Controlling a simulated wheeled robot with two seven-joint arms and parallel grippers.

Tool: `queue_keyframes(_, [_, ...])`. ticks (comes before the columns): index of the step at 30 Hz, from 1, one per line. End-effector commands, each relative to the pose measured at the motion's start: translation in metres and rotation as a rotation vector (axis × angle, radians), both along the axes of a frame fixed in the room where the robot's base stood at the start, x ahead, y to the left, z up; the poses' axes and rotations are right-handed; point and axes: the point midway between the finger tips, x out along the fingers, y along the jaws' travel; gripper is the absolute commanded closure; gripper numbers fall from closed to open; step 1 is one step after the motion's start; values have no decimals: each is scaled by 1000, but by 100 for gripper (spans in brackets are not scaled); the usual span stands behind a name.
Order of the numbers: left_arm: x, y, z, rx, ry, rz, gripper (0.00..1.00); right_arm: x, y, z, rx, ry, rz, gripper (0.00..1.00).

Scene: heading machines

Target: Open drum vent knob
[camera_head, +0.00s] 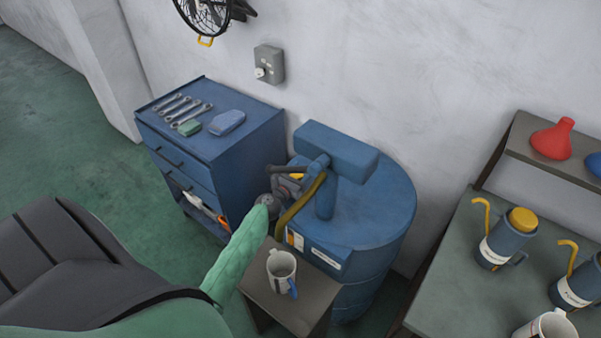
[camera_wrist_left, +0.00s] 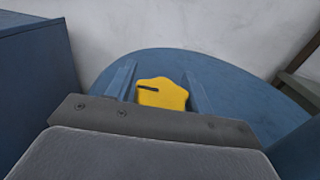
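The yellow vent knob (camera_wrist_left: 162,94) sits on the blue drum top (camera_wrist_left: 160,62), with a dark slot-like mark on its face. In the wrist view my left gripper (camera_wrist_left: 160,85) has its two fingers apart, one on each side of the knob. Whether they touch it I cannot tell. In the head view my left gripper (camera_head: 290,187) reaches over the near left edge of the drum (camera_head: 385,205), and a bit of yellow knob (camera_head: 297,177) shows beside it. The rest of the knob is hidden there. My right gripper is not in view.
A blue pump body (camera_head: 337,150) and yellow-brown hose (camera_head: 301,205) stand close to the left gripper. A blue tool cabinet (camera_head: 245,140) is left of the drum. A workbench (camera_head: 445,285) is right.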

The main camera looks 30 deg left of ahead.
Motion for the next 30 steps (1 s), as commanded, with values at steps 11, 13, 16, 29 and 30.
queue_keyframes(11, [-1, 0, -1, 0, 1, -1, 33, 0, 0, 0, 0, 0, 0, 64])
queue_keyframes(13, [-4, 0, -2, 0, 2, -1, 33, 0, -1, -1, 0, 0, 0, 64])
queue_keyframes(16, [-13, 0, -3, 1, 3, -2, 33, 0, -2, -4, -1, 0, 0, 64])
queue_keyframes(29, [-67, 1, -3, 1, 2, -1, 33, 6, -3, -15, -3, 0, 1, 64])
queue_keyframes(30, [-70, 1, -2, 0, 1, -1, 33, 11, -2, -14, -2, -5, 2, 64])
